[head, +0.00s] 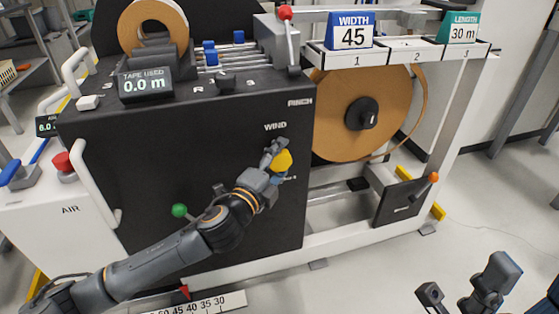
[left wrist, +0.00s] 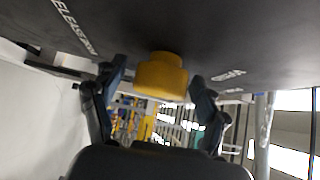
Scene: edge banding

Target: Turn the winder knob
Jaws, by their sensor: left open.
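The yellow winder knob (head: 283,160) sits on the black front panel below the word WIND. My left gripper (head: 275,155) is at the knob, reaching up from the lower left and partly covering it. In the left wrist view the knob (left wrist: 161,77) stands out from the dark panel between the two spread fingers (left wrist: 155,90). A gap shows on each side of it, so the gripper is open and not closed on it. Dark parts of my right arm (head: 470,290) show at the lower right, cut off by the picture edge, and its jaw state is unclear.
A green-knobbed lever (head: 180,210) is on the panel beside my left forearm. A large brown tape reel (head: 345,115) hangs right of the panel. The display (head: 146,84) reads tape used 0.0 m. Signs show width 45 (head: 350,30) and length 30 m (head: 463,28).

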